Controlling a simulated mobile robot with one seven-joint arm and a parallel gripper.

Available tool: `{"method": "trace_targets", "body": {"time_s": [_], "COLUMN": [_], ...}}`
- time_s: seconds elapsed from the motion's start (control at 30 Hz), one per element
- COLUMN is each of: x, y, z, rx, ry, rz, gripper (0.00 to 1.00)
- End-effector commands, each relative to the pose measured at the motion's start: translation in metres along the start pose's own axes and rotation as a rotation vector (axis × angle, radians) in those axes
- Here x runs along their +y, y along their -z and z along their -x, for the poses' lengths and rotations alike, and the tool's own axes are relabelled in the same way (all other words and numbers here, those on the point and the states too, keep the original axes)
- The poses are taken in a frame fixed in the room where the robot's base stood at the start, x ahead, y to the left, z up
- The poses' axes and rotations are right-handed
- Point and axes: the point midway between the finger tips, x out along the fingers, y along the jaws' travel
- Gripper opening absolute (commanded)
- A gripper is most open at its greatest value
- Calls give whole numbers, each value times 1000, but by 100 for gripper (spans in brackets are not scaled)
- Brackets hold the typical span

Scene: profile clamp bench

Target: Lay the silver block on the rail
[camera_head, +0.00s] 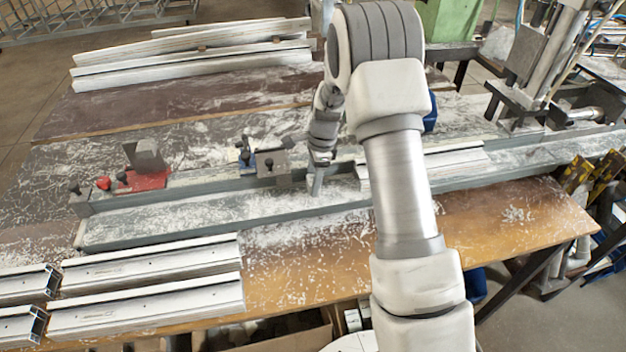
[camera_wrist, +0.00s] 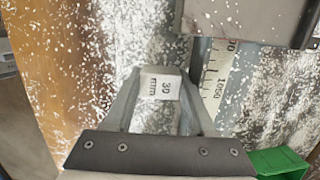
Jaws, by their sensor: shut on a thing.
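My gripper (camera_head: 316,184) is over the middle of the bench, beside the long grey rail (camera_head: 200,182). In the wrist view my gripper (camera_wrist: 160,74) is shut on a small silver block (camera_wrist: 161,86) with a white label reading 30. In the head view the block cannot be made out clearly at the fingertips. The rail's scale strip (camera_wrist: 217,78) shows right of the block in the wrist view. I cannot tell the height of the block above the bench.
A grey clamp (camera_head: 272,162) stands left of my gripper, with a red-based clamp (camera_head: 147,168) farther left. White profiles lie at front left (camera_head: 150,268) and back (camera_head: 195,66). A grey part (camera_wrist: 245,18) fills the wrist view's upper right. White chips litter the bench.

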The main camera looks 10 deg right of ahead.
Motion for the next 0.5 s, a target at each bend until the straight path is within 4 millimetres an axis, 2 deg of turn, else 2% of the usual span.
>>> {"method": "trace_targets", "body": {"time_s": [0.07, 0.1, 0.27, 0.3, 0.5], "x": [0, 0, 0, -1, -2], "y": [0, 0, 0, 0, 0], "z": [-2, -2, -2, -1, -1], "rx": [0, 0, 0, 0, 1], "ry": [0, 0, 2, 3, 8], "rz": [0, 0, 0, 0, 1], "gripper": [0, 59, 88, 91, 91]}}
